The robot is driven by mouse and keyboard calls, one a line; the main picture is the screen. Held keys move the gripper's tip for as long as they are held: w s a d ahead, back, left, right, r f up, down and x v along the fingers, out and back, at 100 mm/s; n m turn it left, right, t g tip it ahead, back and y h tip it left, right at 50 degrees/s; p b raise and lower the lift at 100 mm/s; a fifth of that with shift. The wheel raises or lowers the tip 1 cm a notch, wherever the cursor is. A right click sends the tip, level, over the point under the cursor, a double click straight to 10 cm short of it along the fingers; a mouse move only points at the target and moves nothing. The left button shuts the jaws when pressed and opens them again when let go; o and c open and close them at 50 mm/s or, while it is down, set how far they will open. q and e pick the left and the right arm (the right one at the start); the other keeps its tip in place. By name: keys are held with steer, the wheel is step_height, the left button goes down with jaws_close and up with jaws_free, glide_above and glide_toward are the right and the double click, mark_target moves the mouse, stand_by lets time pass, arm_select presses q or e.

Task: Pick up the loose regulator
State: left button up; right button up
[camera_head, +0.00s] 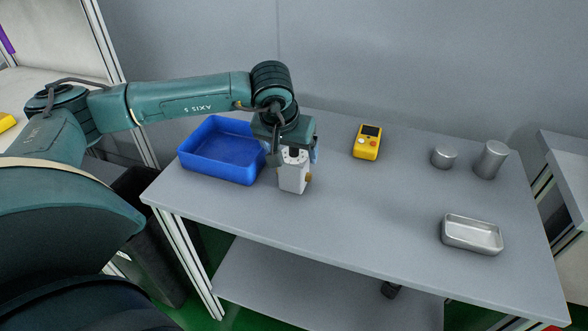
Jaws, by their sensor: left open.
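The gripper hides the upper end of the regulator. I cannot tell whether the fingers touch it. My right gripper is not in view.
The blue bin (215,172) sits close on the left. A yellow handheld device (367,142) lies behind right. Two metal cylinders (491,160) (443,157) and a shallow metal tray (472,234) are on the right. The table (380,215) is clear at its middle.

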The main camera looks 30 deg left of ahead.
mark_target(295, 158)
arm_select(q)
steer(key=x, duration=0.4)
steer(key=shift+w+d+f, duration=0.2)
steer(key=shift+d, duration=0.1)
steer(key=shift+c, duration=0.2)
steer(key=shift+r, duration=0.1)
steer(key=c, duration=1.3)
